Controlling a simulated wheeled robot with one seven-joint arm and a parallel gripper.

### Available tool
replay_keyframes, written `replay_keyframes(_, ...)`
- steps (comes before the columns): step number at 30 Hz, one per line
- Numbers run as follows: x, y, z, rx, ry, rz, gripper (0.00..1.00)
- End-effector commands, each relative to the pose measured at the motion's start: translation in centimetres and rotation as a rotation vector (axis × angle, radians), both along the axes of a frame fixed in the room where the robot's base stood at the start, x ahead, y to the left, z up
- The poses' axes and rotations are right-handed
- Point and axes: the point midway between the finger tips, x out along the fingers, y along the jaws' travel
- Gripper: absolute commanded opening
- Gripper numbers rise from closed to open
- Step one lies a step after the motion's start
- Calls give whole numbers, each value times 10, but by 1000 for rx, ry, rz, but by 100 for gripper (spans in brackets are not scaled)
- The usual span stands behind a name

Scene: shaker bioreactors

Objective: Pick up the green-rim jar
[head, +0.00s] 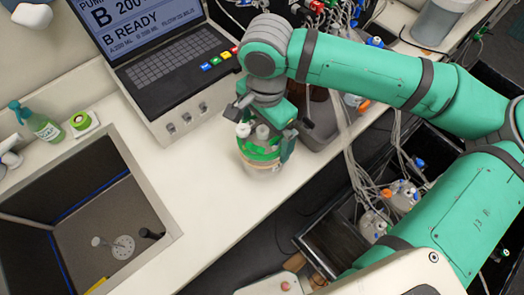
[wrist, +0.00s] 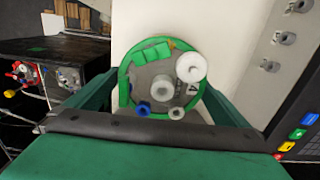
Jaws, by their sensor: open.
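The green-rim jar (head: 262,163) stands on the white counter in the head view, below the front of the pump console. It is a clear vessel with a green rim and white caps on its lid. In the wrist view the lid of the jar (wrist: 158,85) shows from above, with a green ring, white and blue ports and a "4" label. My gripper (head: 267,143) is over the jar, its jaws open on either side of the lid. In the wrist view the green fingers flank the jar's near part. I cannot tell whether they touch it.
The pump console (head: 165,65) with screen and keypad stands behind the jar. A sink (head: 85,230) lies at the left, with a soap bottle (head: 40,125) behind it. Tubing and bottles fill a dark rack at the right. The counter (head: 190,195) between sink and jar is clear.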

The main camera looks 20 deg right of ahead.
Motion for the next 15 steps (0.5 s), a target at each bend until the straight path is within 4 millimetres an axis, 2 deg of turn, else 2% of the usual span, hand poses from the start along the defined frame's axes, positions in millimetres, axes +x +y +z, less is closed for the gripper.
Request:
replay_keyframes(7,-1,6,-34,1,1,1,100)
replay_keyframes(15,0,7,-43,0,0,1,100)
